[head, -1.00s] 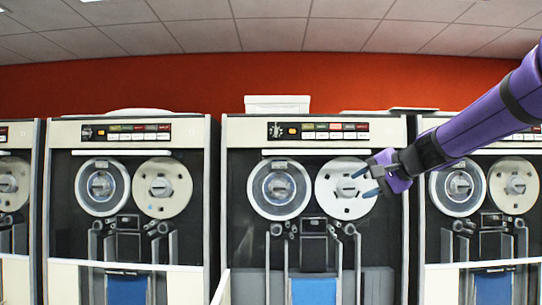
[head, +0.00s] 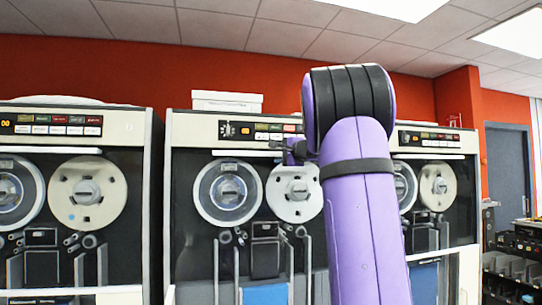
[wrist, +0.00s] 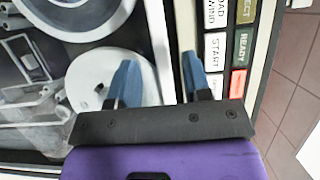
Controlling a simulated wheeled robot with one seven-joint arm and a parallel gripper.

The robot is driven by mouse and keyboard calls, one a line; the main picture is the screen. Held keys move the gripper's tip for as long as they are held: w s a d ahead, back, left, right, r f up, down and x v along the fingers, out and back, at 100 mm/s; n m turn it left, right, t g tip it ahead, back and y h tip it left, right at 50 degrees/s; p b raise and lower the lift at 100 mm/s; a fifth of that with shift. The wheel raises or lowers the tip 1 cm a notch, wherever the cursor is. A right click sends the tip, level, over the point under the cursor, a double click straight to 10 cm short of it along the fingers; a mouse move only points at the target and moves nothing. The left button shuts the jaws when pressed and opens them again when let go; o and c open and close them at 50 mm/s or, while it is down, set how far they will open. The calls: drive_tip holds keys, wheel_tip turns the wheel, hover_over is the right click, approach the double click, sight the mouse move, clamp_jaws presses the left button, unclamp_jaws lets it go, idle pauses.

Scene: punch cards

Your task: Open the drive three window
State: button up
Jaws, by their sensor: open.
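The middle tape drive (head: 182,160) stands ahead of my arm; I cannot read a drive number on it. A white strip (head: 232,153) runs across the top of its reel area, just under the button panel (head: 262,128). My gripper (head: 292,150) is at the strip's right part, above the right reel (head: 295,195). In the wrist view my gripper (wrist: 159,62) is open. The white strip (wrist: 158,30) shows between its two blue fingers, one on the reel side and one beside the START button (wrist: 214,57). I cannot tell whether they touch it.
Another drive (head: 70,250) stands to the left and one (head: 450,215) to the right, partly behind my arm. A white box (head: 227,101) lies on top of the middle drive.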

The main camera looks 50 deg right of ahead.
sight(272, 154)
drive_tip(key=shift+w+d, duration=0.2)
drive_tip(key=shift+w, duration=0.95)
drive_tip(key=shift+w+d, duration=0.2)
drive_tip(key=shift+w, duration=0.9)
clamp_jaws()
